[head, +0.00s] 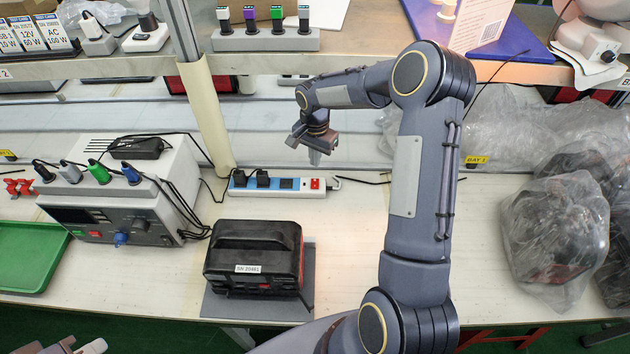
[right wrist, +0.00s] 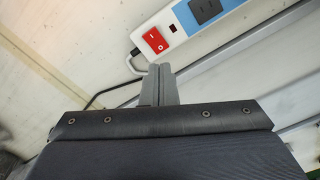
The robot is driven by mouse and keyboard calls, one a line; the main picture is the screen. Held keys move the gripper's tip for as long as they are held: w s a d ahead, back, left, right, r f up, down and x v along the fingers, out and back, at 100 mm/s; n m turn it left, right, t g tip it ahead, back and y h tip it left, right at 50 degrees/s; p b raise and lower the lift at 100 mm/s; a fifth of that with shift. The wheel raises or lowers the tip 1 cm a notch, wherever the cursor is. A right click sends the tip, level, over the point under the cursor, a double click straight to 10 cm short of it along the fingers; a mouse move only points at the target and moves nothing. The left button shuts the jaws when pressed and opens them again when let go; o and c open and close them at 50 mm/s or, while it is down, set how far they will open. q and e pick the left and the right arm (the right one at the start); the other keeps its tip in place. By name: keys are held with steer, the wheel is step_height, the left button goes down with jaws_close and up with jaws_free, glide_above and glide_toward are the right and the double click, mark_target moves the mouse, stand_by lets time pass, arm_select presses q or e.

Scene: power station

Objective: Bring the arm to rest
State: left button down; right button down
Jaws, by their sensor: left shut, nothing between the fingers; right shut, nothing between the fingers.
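My right arm (head: 415,170) rises from the bottom and bends left over the bench. Its gripper (head: 315,157) hangs above the bench behind the power strip (head: 277,187), fingers together and empty. In the right wrist view the shut fingers (right wrist: 160,80) point toward the strip's red switch (right wrist: 155,40), apart from it in the picture; the exact gap is unclear. My left gripper (head: 88,347) shows only in part at the bottom left edge, in front of the bench, shut and holding nothing.
A black power station (head: 253,255) sits on a grey mat left of my right arm. A grey power supply (head: 120,215) with plugs and a green tray (head: 30,255) are further left. Bagged items (head: 558,240) lie right. A shelf (head: 370,45) spans the back, with a post (head: 207,110).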

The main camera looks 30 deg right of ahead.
stand_by(0.3)
steer(key=s+a+r+n+t, duration=0.1)
steer(key=s+a+r+n, duration=0.15)
steer(key=s+r, duration=0.6)
steer(key=s+a+r+n+t+y, duration=0.1)
steer(key=s+a+r+n, duration=0.1)
steer(key=s, duration=0.5)
steer(key=s+a+r+n+t+y, duration=0.1)
steer(key=s+a+r+n+t, duration=0.1)
steer(key=s, duration=0.4)
steer(key=s+a+r+n+t+y, duration=0.1)
steer(key=s+a+r+n, duration=0.3)
steer(key=s, duration=0.3)
steer(key=shift+s+a+r+t+y, duration=0.3)
steer(key=shift+a+y, duration=0.1)
steer(key=shift+a, duration=0.15)
